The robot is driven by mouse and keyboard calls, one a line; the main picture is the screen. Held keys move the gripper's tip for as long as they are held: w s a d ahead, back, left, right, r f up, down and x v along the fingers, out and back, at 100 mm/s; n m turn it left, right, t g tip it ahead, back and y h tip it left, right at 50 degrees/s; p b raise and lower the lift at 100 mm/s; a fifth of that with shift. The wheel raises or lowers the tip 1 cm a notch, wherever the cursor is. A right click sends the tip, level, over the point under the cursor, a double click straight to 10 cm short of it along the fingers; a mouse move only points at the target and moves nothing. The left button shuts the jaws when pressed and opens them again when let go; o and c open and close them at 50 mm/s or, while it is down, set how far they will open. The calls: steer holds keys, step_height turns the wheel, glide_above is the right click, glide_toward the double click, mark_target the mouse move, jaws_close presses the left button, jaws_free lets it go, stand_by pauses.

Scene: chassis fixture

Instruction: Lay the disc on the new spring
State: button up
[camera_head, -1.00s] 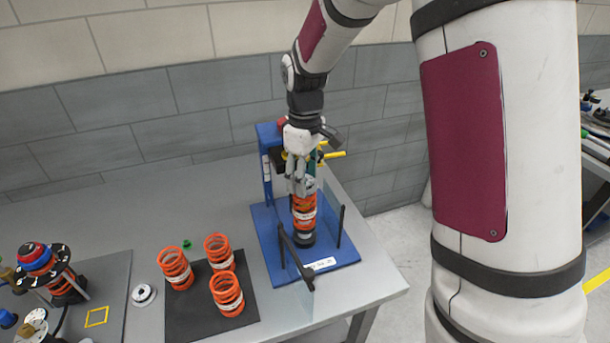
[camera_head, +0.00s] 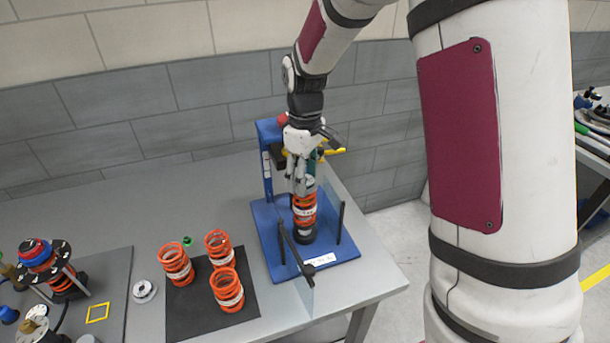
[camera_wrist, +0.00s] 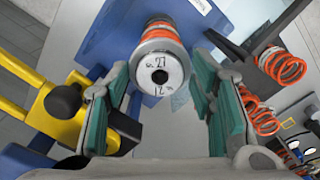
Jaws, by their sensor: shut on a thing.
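An orange coil spring (camera_head: 305,212) stands upright on a dark seat in the blue fixture. In the wrist view, a pale disc (camera_wrist: 160,76) with a dark centre hole and handwritten marks, "27" among them, is end-on over the orange coils (camera_wrist: 158,32). My gripper (camera_head: 302,186) points down at the top of the spring. Its green-padded fingers stand on either side of the disc and are shut on it. The disc lines up with the spring; whether it touches the coils cannot be told. The fingers mostly hide the disc in the head view.
The blue fixture (camera_head: 342,262) has dark upright posts near the spring and yellow handles (camera_head: 332,151) behind. Several orange springs (camera_head: 227,290) stand on a black mat (camera_head: 190,322) to the left. A silver round part (camera_head: 144,291) lies beside the mat. Another spring assembly (camera_head: 62,278) stands far left.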

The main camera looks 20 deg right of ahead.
steer(key=shift+f, duration=0.1)
stand_by(0.7)
steer(key=o, duration=1.3)
steer(key=shift+r+p, duration=0.95)
steer(key=shift+r, duration=2.55)
